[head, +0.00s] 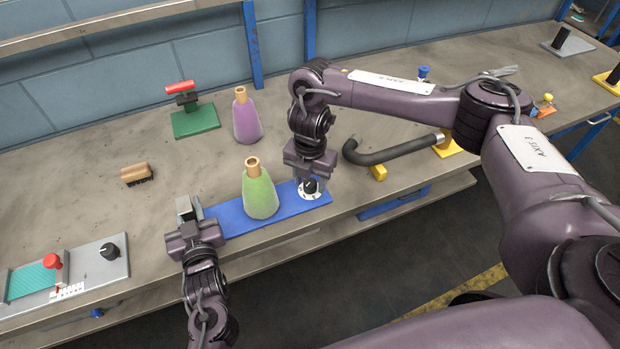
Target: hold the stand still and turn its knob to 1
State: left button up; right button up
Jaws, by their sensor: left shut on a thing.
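The stand is a long blue board (233,216) lying near the front edge of the bench. A green cone (260,192) with a tan top stands upright on its middle. A black knob (311,186) sits on a round white dial (307,194) at the board's right end. My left gripper (190,210) is shut on the stand's left end. My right gripper (310,178) points down right at the knob from above. Its fingers and part of the knob are hard to make out, and the dial's marks are too small to read.
A purple cone (246,118), a green base with a red-handled part (194,120) and a brush (137,174) stand behind. A grey panel with another knob (109,251) is at left. A black bent hose (390,153) lies right of my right gripper.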

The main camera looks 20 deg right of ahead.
aim_at(310, 182)
jog(key=shift+o, duration=0.3)
jog(key=shift+r, duration=0.1)
notch_tip(310, 182, up, 12)
dwell(0.4)
pick_arm(q)
jog(key=o, duration=1.1)
